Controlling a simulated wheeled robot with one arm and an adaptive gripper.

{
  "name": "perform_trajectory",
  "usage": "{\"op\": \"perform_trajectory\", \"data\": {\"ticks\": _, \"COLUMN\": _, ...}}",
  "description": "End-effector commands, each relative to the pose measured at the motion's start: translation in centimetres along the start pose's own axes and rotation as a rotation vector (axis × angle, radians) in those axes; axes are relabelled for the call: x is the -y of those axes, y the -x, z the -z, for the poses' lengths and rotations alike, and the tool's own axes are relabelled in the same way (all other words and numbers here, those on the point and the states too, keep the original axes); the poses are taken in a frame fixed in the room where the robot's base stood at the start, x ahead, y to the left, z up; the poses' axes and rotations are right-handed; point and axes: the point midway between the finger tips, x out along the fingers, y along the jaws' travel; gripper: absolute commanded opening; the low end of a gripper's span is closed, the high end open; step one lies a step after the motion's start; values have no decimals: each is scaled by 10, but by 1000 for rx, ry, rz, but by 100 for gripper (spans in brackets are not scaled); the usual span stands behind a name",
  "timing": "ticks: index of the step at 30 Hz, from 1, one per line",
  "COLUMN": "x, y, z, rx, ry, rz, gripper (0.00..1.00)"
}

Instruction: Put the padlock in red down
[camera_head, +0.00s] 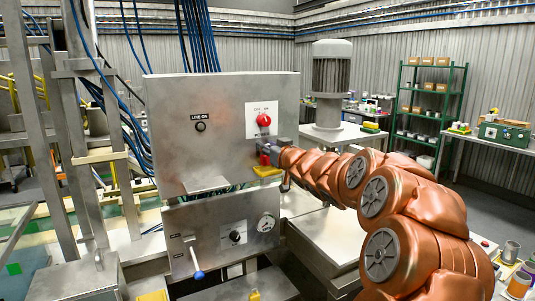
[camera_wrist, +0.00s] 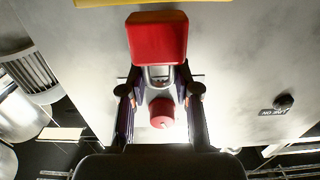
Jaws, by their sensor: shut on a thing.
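A red padlock (camera_wrist: 157,38) with a metal shackle is at the fingertips of my gripper (camera_wrist: 160,84) in the wrist view. The fingers are shut on it around the shackle end, and the body sticks out beyond them. In the head view, my gripper (camera_head: 270,150) is in front of the upper grey cabinet, below its red rotary switch; a little of the padlock (camera_head: 264,159) shows there. The red switch knob (camera_head: 264,120) also shows in the wrist view (camera_wrist: 162,112), between the fingers. I cannot tell whether the padlock touches the cabinet.
A yellow piece (camera_head: 267,171) is just below my gripper. The upper cabinet (camera_head: 215,150) has a LINE ON lamp (camera_head: 200,127). The lower panel (camera_head: 205,225) carries a gauge (camera_head: 266,222) and a blue-tipped lever (camera_head: 198,274). Green shelves (camera_head: 463,95) stand far right.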

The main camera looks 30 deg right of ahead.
Motion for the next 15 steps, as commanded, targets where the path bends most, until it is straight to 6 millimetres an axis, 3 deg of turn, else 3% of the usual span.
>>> {"op": "perform_trajectory", "data": {"ticks": 4, "x": -1, "y": 0, "z": -15, "rx": 2, "ry": -1, "rz": -1, "gripper": 0}}
{"op": "perform_trajectory", "data": {"ticks": 15, "x": 0, "y": 0, "z": -18, "rx": 0, "ry": 0, "rz": -1, "gripper": 0}}
